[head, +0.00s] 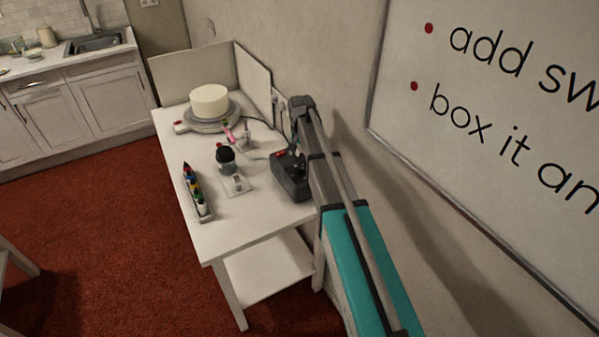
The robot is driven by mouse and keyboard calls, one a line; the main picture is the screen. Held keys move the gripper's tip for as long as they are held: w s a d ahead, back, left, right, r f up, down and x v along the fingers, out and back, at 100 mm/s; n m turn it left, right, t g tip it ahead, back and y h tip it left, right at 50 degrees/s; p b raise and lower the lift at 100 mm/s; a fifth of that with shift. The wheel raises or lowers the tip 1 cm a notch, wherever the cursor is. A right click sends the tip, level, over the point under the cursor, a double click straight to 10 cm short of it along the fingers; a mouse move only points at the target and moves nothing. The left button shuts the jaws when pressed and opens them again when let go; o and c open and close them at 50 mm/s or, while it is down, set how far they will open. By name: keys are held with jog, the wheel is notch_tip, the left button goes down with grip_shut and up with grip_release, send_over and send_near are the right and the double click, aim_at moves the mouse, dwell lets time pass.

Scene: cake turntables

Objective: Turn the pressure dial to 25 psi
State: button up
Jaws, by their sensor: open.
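A dark grey compressor box (290,180) with a small red part on its top left stands at the right side of the white table. The pressure dial cannot be made out at this size, nor can its reading. My arm reaches in from the lower right, along the wall. My gripper (297,151) shows only as a small dark shape, close above the back of the compressor and partly hidden by my arm. It is open. Whether it touches the compressor or the dial cannot be told.
On the white table (232,236) are a cake (210,101) on a turntable (205,124), a pink airbrush (229,134), a dark jar (225,158) and a rack of bottles (197,199). White panels stand behind the cake. The wall and whiteboard (480,190) are close on the right.

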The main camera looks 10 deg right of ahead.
aim_at(301, 168)
jog(key=shift+f+b, duration=3.25)
jog(key=shift+f, duration=0.25)
grip_shut()
jog(key=shift+n, duration=1.4)
